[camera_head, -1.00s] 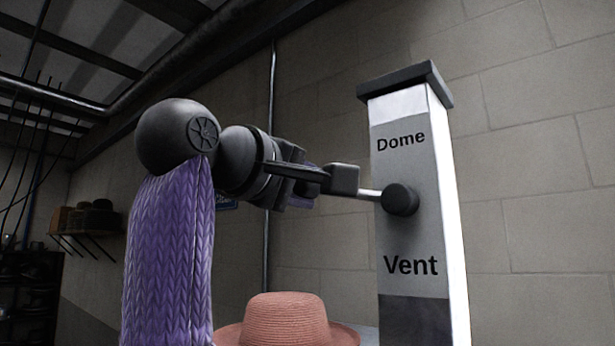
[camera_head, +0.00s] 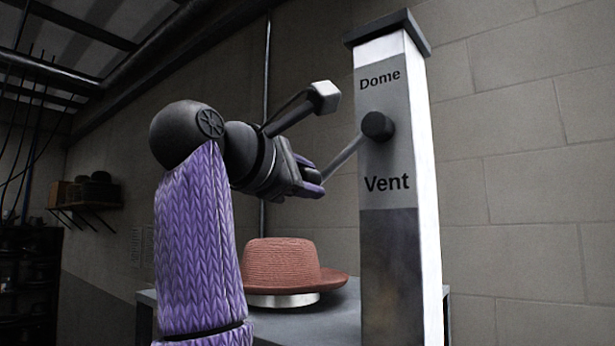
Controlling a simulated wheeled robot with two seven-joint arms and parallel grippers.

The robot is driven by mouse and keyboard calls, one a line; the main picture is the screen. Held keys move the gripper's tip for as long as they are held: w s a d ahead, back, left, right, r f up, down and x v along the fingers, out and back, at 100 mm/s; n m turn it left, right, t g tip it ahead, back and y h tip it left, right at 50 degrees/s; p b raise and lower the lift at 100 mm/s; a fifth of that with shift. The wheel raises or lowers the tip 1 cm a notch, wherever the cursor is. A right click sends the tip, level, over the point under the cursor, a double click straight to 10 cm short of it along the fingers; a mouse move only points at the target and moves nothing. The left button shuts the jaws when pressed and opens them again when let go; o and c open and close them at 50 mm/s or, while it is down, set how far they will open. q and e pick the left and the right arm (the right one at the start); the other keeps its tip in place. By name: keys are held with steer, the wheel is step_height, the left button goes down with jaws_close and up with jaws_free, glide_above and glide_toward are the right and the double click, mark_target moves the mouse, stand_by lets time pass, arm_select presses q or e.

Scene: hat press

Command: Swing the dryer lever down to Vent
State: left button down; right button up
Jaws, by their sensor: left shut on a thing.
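The dryer lever (camera_head: 346,153) is a thin metal rod on a round black pivot knob (camera_head: 377,126). The pivot is on the grey plate of a tall post, between the label "Dome" (camera_head: 380,79) above and "Vent" (camera_head: 387,183) below. The rod slants down and left from the pivot, its lower end about level with the word Vent. My left gripper (camera_head: 316,182) is shut on this free end, left of the post. The fingers hide the lever's tip. My right gripper is out of view.
A pink-brown straw hat (camera_head: 283,263) sits on a pale round base on a grey table (camera_head: 320,318), below my left gripper. The post (camera_head: 387,270) stands to the right. A shelf with hats (camera_head: 88,192) hangs on the far left wall.

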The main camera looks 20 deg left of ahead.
arm_select(q)
steer(key=shift+s+d+f+n, duration=0.1)
steer(key=shift+d+f+n, duration=0.2)
steer(key=shift+f+n, duration=0.15)
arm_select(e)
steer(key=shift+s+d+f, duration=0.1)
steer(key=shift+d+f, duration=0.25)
arm_select(q)
steer(key=shift+b, duration=0.3)
steer(key=c, duration=0.8)
jaws_free()
steer(key=o, duration=0.5)
steer(key=shift+s, duration=0.1)
steer(key=shift+c, duration=0.2)
steer(key=shift+s+a+b, duration=0.15)
steer(key=shift+s+b, duration=0.15)
steer(key=b+v, duration=0.3)
steer(key=v, duration=0.6)
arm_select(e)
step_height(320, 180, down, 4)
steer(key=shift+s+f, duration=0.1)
